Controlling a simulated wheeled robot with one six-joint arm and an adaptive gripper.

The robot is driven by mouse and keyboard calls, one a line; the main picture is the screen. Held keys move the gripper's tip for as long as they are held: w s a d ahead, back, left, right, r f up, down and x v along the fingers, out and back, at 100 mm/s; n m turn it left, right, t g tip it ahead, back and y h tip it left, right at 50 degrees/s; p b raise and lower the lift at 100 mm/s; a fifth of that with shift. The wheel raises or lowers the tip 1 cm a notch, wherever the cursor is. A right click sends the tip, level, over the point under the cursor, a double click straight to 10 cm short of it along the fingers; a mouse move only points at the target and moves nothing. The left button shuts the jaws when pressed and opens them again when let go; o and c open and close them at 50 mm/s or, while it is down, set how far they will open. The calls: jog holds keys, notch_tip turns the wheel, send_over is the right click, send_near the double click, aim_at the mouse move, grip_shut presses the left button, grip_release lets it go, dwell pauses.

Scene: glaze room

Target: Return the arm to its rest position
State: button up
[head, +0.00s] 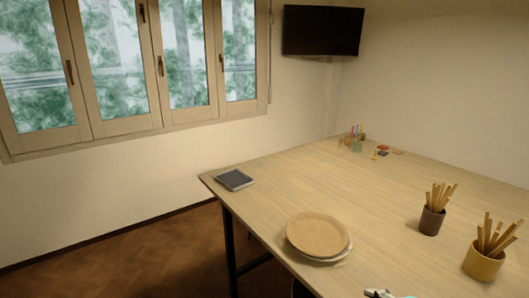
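A small white and dark piece, which looks like part of my gripper (388,294), shows at the bottom edge of the head view. It is over or beside the near edge of the wooden table (330,185), just right of the plates. The rest of my arm is out of the picture. The fingers cannot be made out, so I cannot tell whether the gripper is open or shut, or whether it holds anything.
A tan plate (318,233) rests on a white plate (325,259) near the table's front edge. A brown cup (431,222) and a yellow cup (483,264) hold wooden sticks. A dark tablet-like object (235,180) lies at the left corner. Small coloured items stand at the back. The table's middle is clear.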

jog(key=s+a+f+m+t+h, duration=0.1)
jog(key=s+f+m, duration=0.5)
jog(key=f, duration=0.3)
jog(key=s+a+f+m+t, duration=0.1)
jog(key=s+a+f+m, duration=0.1)
jog(key=s+f+m, duration=0.45)
jog(key=s+f+m+t, duration=0.1)
jog(key=s+m, duration=0.6)
jog(key=s, duration=1.6)
jog(key=shift+a+t+h, duration=0.3)
jog(key=shift+t+h, duration=0.1)
jog(key=shift+t, duration=0.5)
